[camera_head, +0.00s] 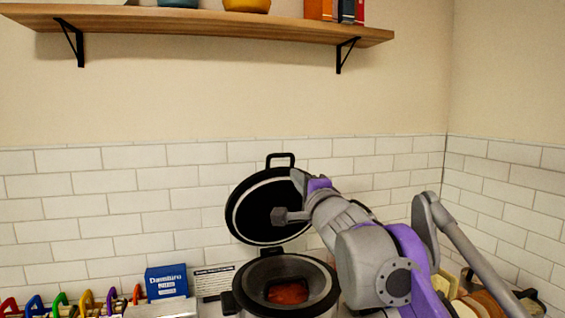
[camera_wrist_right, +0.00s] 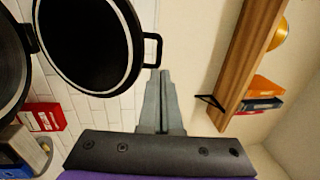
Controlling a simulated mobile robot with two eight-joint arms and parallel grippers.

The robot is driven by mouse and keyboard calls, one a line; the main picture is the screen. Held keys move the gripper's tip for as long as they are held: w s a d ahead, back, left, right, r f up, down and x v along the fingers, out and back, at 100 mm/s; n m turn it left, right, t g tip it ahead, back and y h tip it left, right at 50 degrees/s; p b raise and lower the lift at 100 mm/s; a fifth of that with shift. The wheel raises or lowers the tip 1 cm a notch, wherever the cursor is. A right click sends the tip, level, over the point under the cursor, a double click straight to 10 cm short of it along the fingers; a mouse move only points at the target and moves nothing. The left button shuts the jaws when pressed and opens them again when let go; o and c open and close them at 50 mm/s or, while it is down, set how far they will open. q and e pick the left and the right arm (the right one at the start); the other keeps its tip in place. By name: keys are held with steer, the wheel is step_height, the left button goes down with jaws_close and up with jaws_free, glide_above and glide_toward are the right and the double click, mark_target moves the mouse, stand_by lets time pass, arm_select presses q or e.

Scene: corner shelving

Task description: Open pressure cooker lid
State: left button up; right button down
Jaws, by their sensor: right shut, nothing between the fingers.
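The pressure cooker (camera_head: 287,298) stands at the bottom middle of the head view, with reddish contents showing inside. Its black lid (camera_head: 252,207) is swung up on the hinge at the back and stands open, underside facing out, handle (camera_head: 280,159) at the top. In the right wrist view the lid (camera_wrist_right: 85,40) is at upper left and its handle (camera_wrist_right: 153,50) is just beyond my fingertips. My right gripper (camera_head: 281,215) is in front of the lid in the head view. In the wrist view the right gripper (camera_wrist_right: 157,73) is shut and empty. My left gripper is not in view.
A wooden shelf (camera_head: 200,25) hangs on the wall above, holding pots and books. A blue box (camera_head: 167,281) and several colourful rings or handles stand left of the cooker. Brownish round items (camera_head: 485,303) lie at the lower right. The wall between shelf and lid is clear.

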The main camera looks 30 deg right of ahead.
mark_target(277, 155)
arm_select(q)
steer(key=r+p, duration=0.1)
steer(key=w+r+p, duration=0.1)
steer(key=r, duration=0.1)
arm_select(e)
steer(key=x, duration=1.2)
steer(key=shift+w, duration=0.25)
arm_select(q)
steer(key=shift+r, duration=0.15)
arm_select(e)
steer(key=shift+r, duration=0.15)
